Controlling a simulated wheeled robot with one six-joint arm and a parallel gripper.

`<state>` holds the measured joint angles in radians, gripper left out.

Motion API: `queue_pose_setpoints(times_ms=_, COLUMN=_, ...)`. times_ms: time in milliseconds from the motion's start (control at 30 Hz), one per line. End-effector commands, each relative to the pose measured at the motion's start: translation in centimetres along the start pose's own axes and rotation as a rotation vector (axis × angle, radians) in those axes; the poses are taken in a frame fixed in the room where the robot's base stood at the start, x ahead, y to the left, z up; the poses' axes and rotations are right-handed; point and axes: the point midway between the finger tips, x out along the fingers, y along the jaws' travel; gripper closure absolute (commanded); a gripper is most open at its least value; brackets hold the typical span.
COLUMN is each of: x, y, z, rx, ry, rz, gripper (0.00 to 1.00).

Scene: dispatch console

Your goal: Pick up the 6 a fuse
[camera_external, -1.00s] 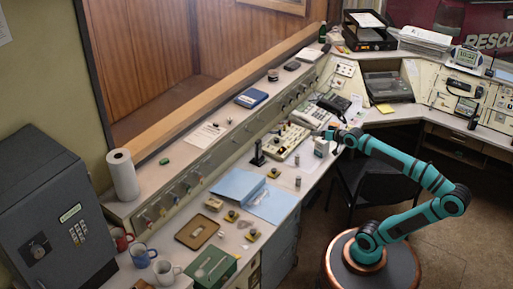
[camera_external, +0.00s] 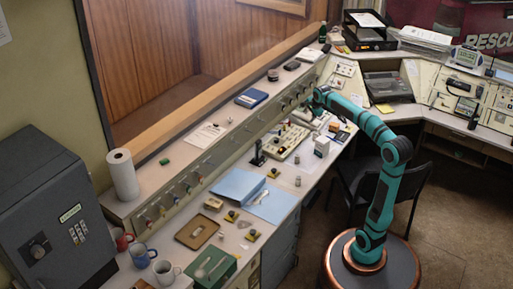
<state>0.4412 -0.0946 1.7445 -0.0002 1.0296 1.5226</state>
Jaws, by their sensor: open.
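I cannot tell for sure which item is the 6 A fuse; no marking is readable at this size. Two small grey cylinders stand on the desk, one (camera_external: 297,159) beside the switch panel and one (camera_external: 298,181) nearer the front edge. My gripper (camera_external: 305,116) is at the far part of the desk, over the area of the telephone and the switch panel (camera_external: 283,142). It is open, but its fingertips are small and hard to make out. It is beyond both cylinders and apart from them. My arm partly hides the telephone.
A white box (camera_external: 321,147) stands near the desk's front edge. Blue folders (camera_external: 240,185), a brown tray (camera_external: 197,231), a green box (camera_external: 213,268) and mugs (camera_external: 142,256) fill the near desk. A black chair (camera_external: 407,190) stands behind my arm.

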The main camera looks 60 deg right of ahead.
Motion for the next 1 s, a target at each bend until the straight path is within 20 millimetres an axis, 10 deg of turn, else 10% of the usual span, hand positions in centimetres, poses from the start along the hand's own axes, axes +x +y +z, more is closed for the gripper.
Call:
queue_pose_setpoints(times_ms=533, x=10.8, y=-4.0, z=-12.3, rx=0.716, ry=0.136, rz=0.380, gripper=0.48)
queue_pose_setpoints(times_ms=1000, x=15.2, y=-2.8, z=-14.4, rx=0.845, ry=0.178, rz=0.446, gripper=0.48)
